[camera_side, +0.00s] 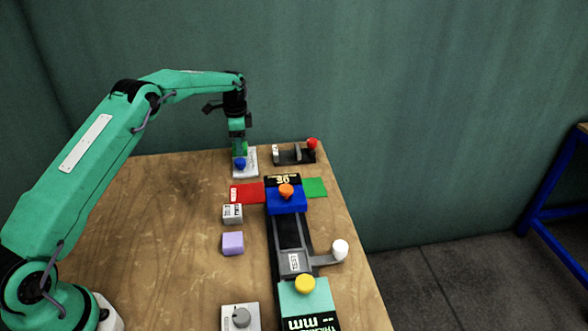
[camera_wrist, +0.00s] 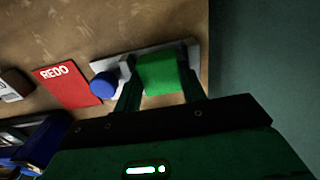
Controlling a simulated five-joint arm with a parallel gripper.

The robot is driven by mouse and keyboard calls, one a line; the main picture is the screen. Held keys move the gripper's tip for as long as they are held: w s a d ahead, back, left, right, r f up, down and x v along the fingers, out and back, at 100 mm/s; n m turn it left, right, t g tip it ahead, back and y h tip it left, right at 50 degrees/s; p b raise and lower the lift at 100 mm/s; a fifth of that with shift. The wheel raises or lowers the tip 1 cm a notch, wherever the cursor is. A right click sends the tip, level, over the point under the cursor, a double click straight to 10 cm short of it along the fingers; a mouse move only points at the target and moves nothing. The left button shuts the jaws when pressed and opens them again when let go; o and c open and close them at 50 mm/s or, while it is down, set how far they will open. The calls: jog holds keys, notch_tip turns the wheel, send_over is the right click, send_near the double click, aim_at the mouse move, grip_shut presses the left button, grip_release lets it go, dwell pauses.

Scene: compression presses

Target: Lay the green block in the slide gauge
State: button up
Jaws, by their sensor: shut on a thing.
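My gripper (camera_wrist: 160,90) is shut on the green block (camera_wrist: 160,72), one finger on each side of it. In the side view the green block (camera_side: 238,147) shows only partly between my fingers. It is over a pale fixture (camera_side: 249,169) with a blue knob (camera_side: 240,163) at the table's far edge. In the wrist view the pale fixture (camera_wrist: 193,47) shows around the block, with the blue knob (camera_wrist: 103,85) to the left. I cannot tell whether the block touches its base. No label that I can read says which fixture is the slide gauge.
A dark fixture (camera_side: 287,159) with a red knob (camera_side: 312,143) stands right of my gripper. A long instrument with a blue part (camera_side: 285,204) and teal part (camera_side: 306,299) lies nearer. A red REDO card (camera_side: 246,194), a grey block (camera_side: 232,214) and a lilac block (camera_side: 233,243) lie beside it.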

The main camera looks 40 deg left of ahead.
jog(key=shift+f, duration=0.5)
dwell(0.4)
jog(key=o, duration=0.9)
jog(key=shift+o, duration=0.2)
jog(key=shift+r, duration=0.15)
jog(key=shift+o, duration=0.4)
notch_tip(320, 180, up, 6)
jog(key=shift+r, duration=0.8)
